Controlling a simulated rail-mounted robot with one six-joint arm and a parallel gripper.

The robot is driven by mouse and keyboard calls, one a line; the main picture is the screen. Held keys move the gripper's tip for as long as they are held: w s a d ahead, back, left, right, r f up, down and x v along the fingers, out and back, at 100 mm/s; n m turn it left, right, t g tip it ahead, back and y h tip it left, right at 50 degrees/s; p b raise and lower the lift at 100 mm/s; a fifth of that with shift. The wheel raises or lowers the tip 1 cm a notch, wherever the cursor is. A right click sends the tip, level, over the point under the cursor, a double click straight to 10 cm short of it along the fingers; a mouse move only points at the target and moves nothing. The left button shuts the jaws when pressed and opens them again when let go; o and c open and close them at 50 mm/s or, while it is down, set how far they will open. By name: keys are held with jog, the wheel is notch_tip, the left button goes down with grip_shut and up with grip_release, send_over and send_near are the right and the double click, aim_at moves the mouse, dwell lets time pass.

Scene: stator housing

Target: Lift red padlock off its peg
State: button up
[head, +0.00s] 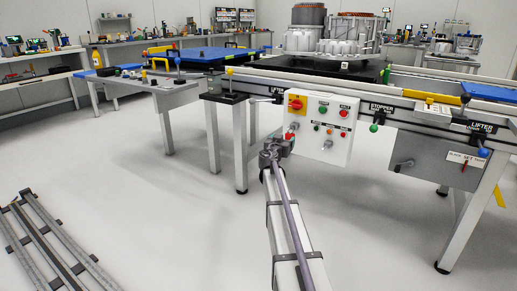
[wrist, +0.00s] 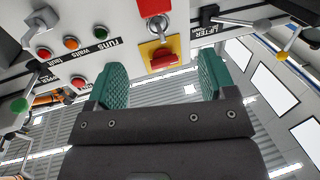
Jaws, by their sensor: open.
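The red padlock (head: 289,134) hangs on the front of the white control panel (head: 327,128), below the yellow-backed red switch (head: 296,104). In the wrist view its red body (wrist: 151,7) is cut by the top edge, with its grey shackle (wrist: 157,24) below; the peg itself is not clear. My gripper (head: 277,147) is just in front of the panel's lower left, close to the padlock. In the wrist view my gripper (wrist: 162,62) is open, with green pads apart and nothing between them. The padlock lies beyond the fingertips.
The red switch (wrist: 164,58) shows between the pads in the wrist view. Panel buttons (wrist: 71,43) lie to its left there. A bench lever (wrist: 240,21) is to the right. A grey box (head: 425,164) hangs right of the panel.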

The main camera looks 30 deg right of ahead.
aim_at(290, 134)
jog(key=x, duration=1.1)
jog(key=shift+s, duration=0.15)
jog(key=c, duration=1)
jog(key=shift+s+a+r+p, duration=0.1)
jog(key=shift+a+r+p, duration=0.05)
jog(key=shift+r+p, duration=0.5)
jog(key=shift+c, duration=0.2)
jog(key=shift+a+f, duration=0.1)
jog(key=shift+v, duration=1.45)
